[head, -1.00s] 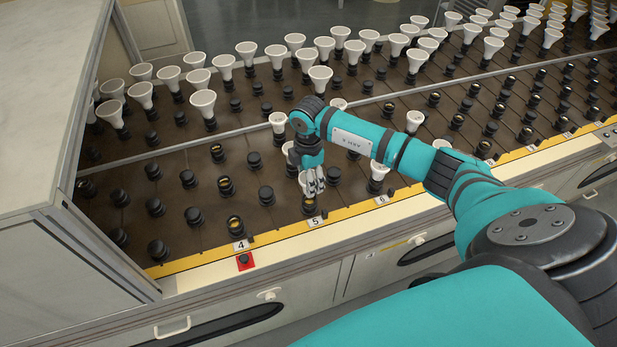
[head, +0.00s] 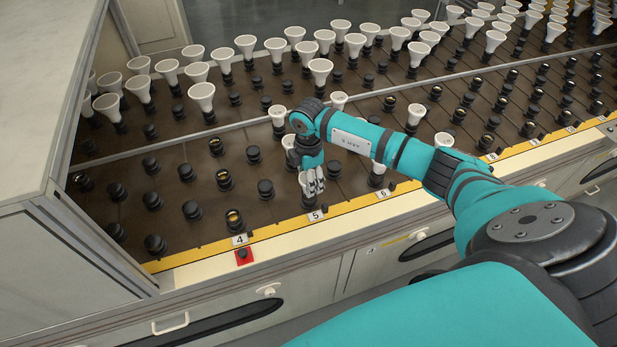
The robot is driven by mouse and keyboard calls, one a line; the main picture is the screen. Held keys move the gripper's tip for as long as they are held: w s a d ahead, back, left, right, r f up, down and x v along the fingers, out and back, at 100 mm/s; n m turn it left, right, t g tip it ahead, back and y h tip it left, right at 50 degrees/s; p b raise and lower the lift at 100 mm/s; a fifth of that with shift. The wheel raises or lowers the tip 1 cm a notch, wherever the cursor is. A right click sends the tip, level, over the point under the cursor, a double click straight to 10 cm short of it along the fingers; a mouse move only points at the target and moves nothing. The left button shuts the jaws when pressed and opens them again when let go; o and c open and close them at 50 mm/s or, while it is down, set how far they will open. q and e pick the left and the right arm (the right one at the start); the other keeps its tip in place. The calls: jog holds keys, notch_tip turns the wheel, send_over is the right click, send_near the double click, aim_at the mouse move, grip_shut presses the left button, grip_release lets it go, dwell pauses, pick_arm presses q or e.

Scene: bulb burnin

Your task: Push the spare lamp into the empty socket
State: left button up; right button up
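My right arm reaches in from the right. Its gripper (head: 313,184) points down over the front end of the row labelled 5 and is closed around a white, flared lamp (head: 304,184). The lamp is upright, partly hidden by the fingers. The front socket of row 5 lies under it and is mostly hidden. I cannot tell whether the lamp's base is seated in it or just above it. An open socket with an amber inside (head: 234,218) stands at the front of row 4. My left gripper is not in view.
Black sockets (head: 265,188) stand to the left. A red-backed button (head: 243,256) is on the front edge. A tall cabinet (head: 40,120) borders the left.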

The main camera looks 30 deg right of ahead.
jog(key=o, duration=1.2)
jog(key=shift+o, duration=0.2)
notch_tip(320, 180, up, 12)
